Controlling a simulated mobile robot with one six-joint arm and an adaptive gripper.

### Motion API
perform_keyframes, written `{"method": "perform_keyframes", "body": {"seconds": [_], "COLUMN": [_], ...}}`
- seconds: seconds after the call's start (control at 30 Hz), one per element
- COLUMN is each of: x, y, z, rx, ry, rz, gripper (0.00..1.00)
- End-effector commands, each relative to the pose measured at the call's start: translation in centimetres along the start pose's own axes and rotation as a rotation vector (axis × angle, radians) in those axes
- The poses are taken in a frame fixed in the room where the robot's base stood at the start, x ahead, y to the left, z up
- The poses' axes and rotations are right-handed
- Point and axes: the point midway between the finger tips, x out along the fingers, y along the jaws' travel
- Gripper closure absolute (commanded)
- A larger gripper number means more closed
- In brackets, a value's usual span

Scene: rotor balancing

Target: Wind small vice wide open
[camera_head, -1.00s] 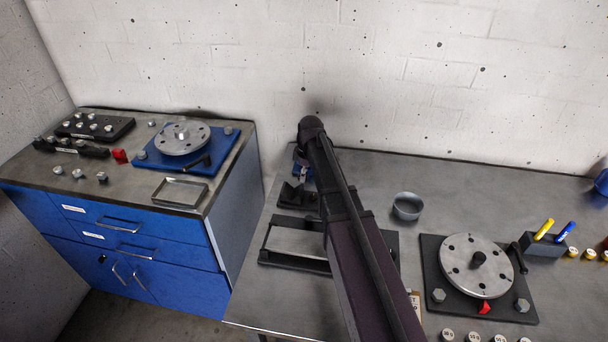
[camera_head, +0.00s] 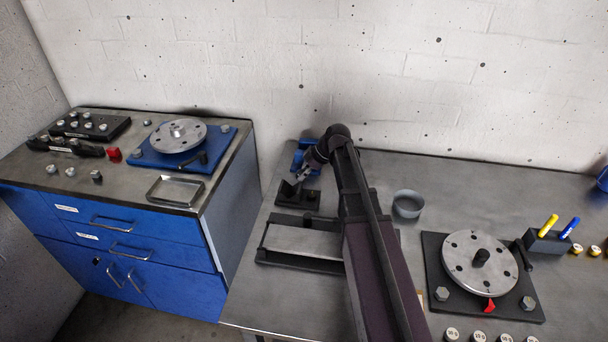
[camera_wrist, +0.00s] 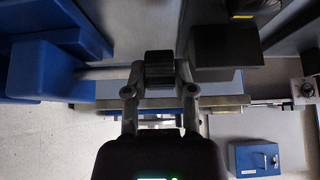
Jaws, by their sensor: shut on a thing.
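The small blue vice (camera_head: 303,157) stands at the back left corner of the right bench, partly hidden behind my arm. In the wrist view its blue body (camera_wrist: 38,68) fills the left side, and a bare metal rod runs from it toward a black ribbed knob (camera_wrist: 159,70). My gripper (camera_wrist: 160,88) is shut on that knob, one finger on each side. In the head view my gripper (camera_head: 299,180) is small, just in front of the vice. The jaw gap of the vice is not clear in either view.
A black block (camera_head: 298,196) and a dark-framed tray (camera_head: 262,256) lie in front of the vice. A grey bowl (camera_head: 408,204) stands right of my arm. A rotor disc (camera_head: 462,262) sits farther right. The bench's left edge is close, with a gap before the blue cabinet (camera_head: 140,235).

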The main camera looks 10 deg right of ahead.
Motion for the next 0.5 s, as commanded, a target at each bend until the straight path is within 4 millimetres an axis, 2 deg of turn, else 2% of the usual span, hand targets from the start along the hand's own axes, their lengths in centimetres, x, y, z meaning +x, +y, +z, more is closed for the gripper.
{"method": "perform_keyframes", "body": {"seconds": [0.03, 0.2, 0.23, 0.27, 0.5], "x": [-0.07, -0.08, -0.08, -0.09, -0.08], "y": [0.61, 0.67, 0.68, 0.69, 0.52], "z": [-0.10, -0.11, -0.11, -0.12, -0.08], "rx": [0.001, 0.002, 0.002, 0.002, 0.002], "ry": [0.004, 0.004, 0.004, 0.004, 0.003], "rz": [0.012, 0.012, 0.012, 0.012, 0.010], "gripper": [1.00, 1.00, 0.60, 0.51, 0.51]}}
